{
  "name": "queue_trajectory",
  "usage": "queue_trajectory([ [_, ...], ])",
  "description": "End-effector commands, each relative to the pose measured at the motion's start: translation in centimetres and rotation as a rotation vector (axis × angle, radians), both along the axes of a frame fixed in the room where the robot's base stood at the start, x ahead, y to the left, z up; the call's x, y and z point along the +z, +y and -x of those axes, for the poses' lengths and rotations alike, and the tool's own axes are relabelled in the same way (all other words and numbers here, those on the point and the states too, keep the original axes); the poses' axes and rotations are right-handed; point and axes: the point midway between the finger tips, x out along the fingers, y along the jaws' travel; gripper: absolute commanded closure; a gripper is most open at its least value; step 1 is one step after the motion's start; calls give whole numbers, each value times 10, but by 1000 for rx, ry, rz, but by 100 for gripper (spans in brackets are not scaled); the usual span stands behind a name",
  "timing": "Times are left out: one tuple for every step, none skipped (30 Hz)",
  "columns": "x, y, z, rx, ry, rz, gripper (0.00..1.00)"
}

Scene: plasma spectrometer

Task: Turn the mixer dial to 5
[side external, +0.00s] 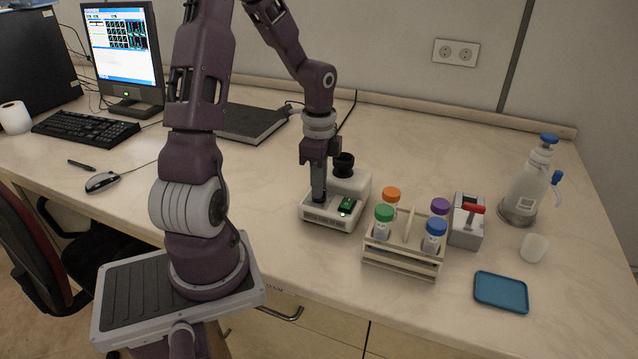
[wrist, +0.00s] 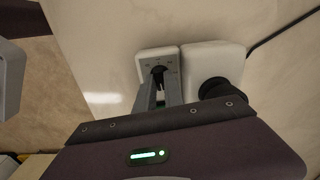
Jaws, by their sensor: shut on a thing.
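The mixer (side external: 338,212) is a small white device on the bench, with a black cup-shaped top (side external: 344,164) on its raised rear part and a green-lit switch (side external: 346,205) on its low front part. My gripper (side external: 319,198) points down over the left of the low front part. In the wrist view, the mixer's white body (wrist: 212,60) shows with the black dial (wrist: 158,73) between my fingertips (wrist: 159,90). My gripper is shut on the dial. The dial's scale marks are too small to read, so its setting cannot be told.
A wooden rack (side external: 404,250) with several colour-capped tubes stands just right of the mixer.

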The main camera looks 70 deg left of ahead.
Motion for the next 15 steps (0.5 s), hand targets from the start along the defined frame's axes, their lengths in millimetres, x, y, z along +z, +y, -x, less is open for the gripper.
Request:
queue_trajectory([
  [1,1,-1,-19,-3,-2,100],
  [1,1,-1,-29,-3,-2,100],
  [1,1,-1,-42,-2,-2,100],
  [1,1,-1,-52,-2,-2,100],
  [1,1,-1,-59,-2,-2,100],
  [1,1,-1,-67,-2,-2,100],
  [1,1,-1,-73,-2,-2,100],
  [1,1,-1,-78,-2,-2,100],
  [1,1,-1,-84,-2,-2,100],
  [1,0,-1,-87,-2,-2,100],
  [1,1,-1,-90,-2,-2,100],
  [1,1,-1,-92,-2,-2,100],
  [1,0,-1,-93,-2,-2,100],
  [1,0,-1,-94,-2,-2,100],
  [1,0,-1,-95,-3,-2,100],
])
